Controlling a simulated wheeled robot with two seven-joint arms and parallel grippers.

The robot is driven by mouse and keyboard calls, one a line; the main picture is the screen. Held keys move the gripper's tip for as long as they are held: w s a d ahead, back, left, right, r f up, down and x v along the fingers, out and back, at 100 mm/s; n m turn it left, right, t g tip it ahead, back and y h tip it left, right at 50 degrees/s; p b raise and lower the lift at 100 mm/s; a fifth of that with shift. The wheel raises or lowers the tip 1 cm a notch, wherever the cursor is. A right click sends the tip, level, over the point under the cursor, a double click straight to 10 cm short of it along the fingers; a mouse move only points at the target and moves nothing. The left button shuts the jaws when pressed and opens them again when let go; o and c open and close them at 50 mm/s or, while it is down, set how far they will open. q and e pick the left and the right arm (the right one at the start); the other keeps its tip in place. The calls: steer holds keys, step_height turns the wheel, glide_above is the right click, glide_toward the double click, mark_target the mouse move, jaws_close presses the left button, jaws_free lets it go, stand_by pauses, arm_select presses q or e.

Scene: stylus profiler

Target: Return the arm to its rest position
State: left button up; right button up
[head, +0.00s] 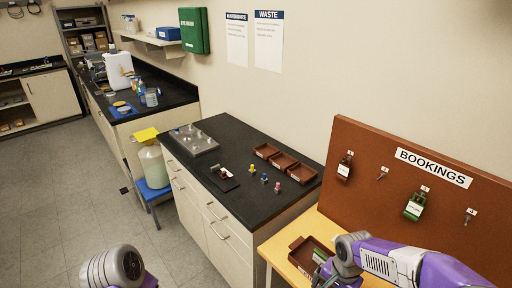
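My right arm comes in from the right edge, purple and grey, and bends down over the wooden table. My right gripper (326,279) is at the bottom edge, beside a brown tray (298,245), and is partly cut off. I cannot tell whether its fingers are open or shut. A small green and white item (320,256) shows at the tray, partly hidden by the arm; I cannot tell whether they touch. Only a grey, purple-edged joint of my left arm shows at the bottom left; the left gripper is out of view.
A brown BOOKINGS board (380,215) with hanging tags rises behind the wooden table (273,254). The black-topped counter (225,148) holds several small trays, coloured pieces and a metal plate (194,139). The grey floor (60,190) at left is clear.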

step_height(320, 180, down, 6)
steer(key=w+a+n, duration=0.1)
steer(key=w+a, duration=0.1)
steer(key=s+a+f+n+y, duration=0.1)
steer(key=s+a+f, duration=0.3)
steer(key=f, duration=0.5)
steer(key=s+a+f+n+y, duration=0.2)
steer(key=s+a+f, duration=0.3)
steer(key=f, duration=0.5)
steer(key=s+n, duration=0.1)
steer(key=s, duration=0.1)
steer(key=shift+s+f+n+y, duration=0.25)
steer(key=shift+s+n+y, duration=0.05)
steer(key=shift+s+n, duration=0.1)
